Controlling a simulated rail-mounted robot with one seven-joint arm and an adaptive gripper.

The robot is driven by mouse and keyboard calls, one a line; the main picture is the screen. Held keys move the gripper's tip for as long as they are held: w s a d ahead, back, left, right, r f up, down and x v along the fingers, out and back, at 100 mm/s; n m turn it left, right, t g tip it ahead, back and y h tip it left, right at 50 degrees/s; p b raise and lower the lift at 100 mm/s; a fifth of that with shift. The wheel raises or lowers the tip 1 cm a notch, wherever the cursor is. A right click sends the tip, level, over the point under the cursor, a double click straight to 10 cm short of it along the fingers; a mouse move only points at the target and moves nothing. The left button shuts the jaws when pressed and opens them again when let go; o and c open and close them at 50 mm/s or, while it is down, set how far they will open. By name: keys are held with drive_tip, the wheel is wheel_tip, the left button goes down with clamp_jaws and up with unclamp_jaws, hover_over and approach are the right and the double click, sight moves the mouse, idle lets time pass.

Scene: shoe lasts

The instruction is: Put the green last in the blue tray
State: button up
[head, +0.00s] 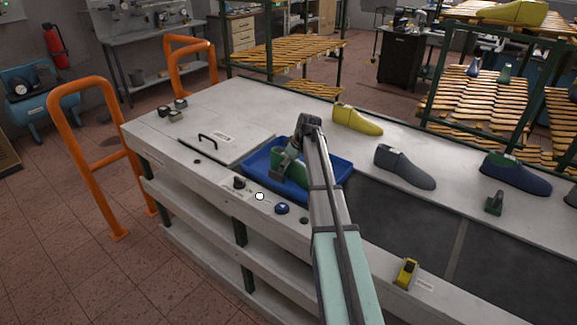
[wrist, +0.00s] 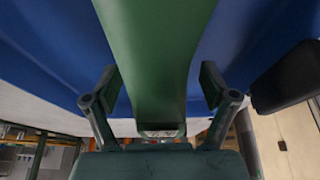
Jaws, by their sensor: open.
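The green last (head: 279,160) is at the left part of the blue tray (head: 337,172), within its rim in the head view. My gripper (head: 290,150) is over the tray and partly hides the last. In the wrist view the green last (wrist: 155,50) runs between the two fingers of my gripper (wrist: 160,88), with a small gap on each side. The fingers are open. Blue tray surface (wrist: 50,45) shows behind the last. Whether the last's underside rests on the tray floor is hidden.
A yellow last (head: 357,120), a grey last (head: 404,166) and a dark blue last (head: 516,173) lie on the bench right of the tray. A flat panel with a handle (head: 225,143) is left of it. A yellow device (head: 405,272) sits near the front edge.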

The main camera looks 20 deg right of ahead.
sight(298, 162)
drive_tip(key=b+v, duration=0.2)
drive_tip(key=v, duration=0.9)
drive_tip(key=shift+s+r, duration=0.15)
drive_tip(key=shift+r, duration=0.2)
